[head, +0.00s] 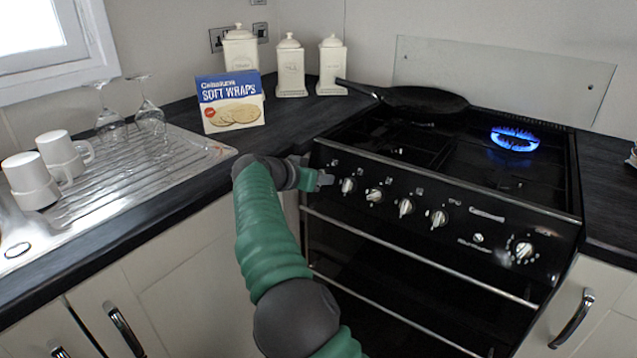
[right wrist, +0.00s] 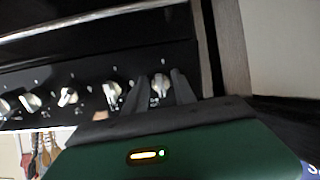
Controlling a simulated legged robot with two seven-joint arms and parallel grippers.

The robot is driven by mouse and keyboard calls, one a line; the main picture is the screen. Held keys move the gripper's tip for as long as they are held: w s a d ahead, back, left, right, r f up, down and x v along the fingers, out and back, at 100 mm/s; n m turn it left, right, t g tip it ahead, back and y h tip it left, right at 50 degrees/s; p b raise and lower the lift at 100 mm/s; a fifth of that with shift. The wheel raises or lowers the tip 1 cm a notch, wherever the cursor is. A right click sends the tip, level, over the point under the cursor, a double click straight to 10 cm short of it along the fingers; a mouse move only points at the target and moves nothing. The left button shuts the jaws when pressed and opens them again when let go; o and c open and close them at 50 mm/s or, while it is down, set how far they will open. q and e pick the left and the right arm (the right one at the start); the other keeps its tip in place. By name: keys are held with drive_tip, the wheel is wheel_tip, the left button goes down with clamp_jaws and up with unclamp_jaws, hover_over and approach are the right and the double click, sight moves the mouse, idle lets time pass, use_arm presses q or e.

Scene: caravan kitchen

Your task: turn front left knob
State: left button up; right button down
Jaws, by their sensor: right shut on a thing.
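The black stove front (head: 470,270) carries a row of silver knobs. The leftmost knob (right wrist: 160,84) shows in the right wrist view between the fingers of my right gripper (right wrist: 162,82), which is shut on it. In the head view my right gripper (head: 322,180) covers that knob at the left end of the panel. The neighbouring knob (head: 348,186) stands free just to its right, with more knobs further along. A blue flame burns on the right-hand burner (head: 515,139). My left gripper is not in view.
A black frying pan (head: 425,100) sits at the back left of the hob. A soft wraps box (head: 231,102) and cream canisters (head: 291,68) stand on the counter to the left. White mugs (head: 60,153) and upturned glasses (head: 149,110) are on the metal drainer (head: 180,158).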

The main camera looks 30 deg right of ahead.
drive_tip(key=shift+a+f+m, duration=0.1)
drive_tip(key=shift+f+m, duration=0.2)
drive_tip(key=shift+m, duration=0.2)
drive_tip(key=c, duration=1.1)
unclamp_jaws()
drive_tip(key=shift+o, duration=0.2)
drive_tip(key=shift+r, duration=0.15)
drive_tip(key=shift+r, duration=0.1)
